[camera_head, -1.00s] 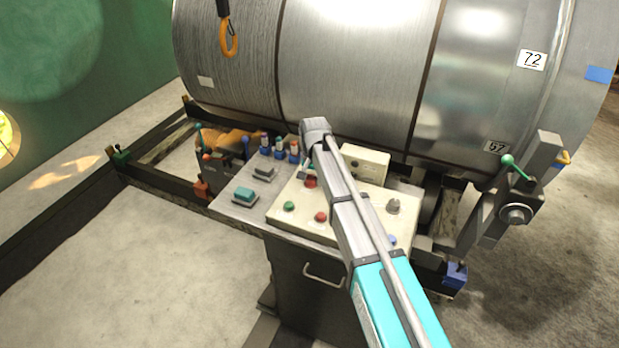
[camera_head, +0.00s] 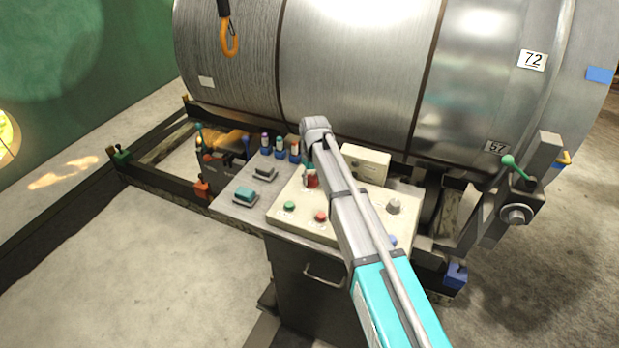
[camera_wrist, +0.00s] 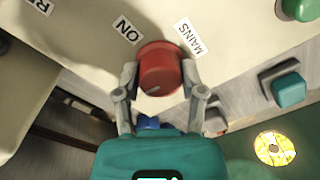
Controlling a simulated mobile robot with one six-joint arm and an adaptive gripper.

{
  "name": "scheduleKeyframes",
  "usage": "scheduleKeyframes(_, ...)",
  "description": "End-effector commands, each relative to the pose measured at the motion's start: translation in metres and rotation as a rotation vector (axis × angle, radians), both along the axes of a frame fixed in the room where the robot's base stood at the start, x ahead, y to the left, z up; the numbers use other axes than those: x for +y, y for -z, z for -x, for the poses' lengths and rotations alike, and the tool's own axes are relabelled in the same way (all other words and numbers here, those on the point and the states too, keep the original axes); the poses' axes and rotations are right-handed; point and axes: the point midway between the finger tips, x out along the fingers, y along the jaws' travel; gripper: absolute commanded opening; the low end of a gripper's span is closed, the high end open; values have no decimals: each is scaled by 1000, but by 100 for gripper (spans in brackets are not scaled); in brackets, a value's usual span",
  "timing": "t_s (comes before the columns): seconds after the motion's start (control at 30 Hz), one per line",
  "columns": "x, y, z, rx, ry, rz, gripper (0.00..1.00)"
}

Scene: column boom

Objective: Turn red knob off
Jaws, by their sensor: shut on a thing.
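The red knob (camera_wrist: 160,66) stands on the cream control panel and fills the space between my fingertips in the wrist view. My gripper (camera_wrist: 159,76) is shut on it, with one finger on each side. A small pale mark shows on the knob's near face. An ON label and a MAINS label lie on the panel just beyond the knob; no OFF label is readable. In the head view the red knob (camera_head: 312,180) shows beside my gripper (camera_head: 307,172), at the panel's upper left, partly hidden by my arm.
The panel also carries a green button (camera_head: 289,206), a red button (camera_head: 321,216) and a grey knob (camera_head: 394,206). Teal (camera_head: 245,195) and grey (camera_head: 264,174) switches sit to the left. A large metal drum (camera_head: 350,70) stands close behind.

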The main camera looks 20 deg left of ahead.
Motion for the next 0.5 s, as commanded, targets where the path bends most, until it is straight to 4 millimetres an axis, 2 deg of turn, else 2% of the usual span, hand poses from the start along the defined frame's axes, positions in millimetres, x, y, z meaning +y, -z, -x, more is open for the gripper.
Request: scheduleKeyframes(0.5, -2, 0, 0, 1, -48, 2, 5)
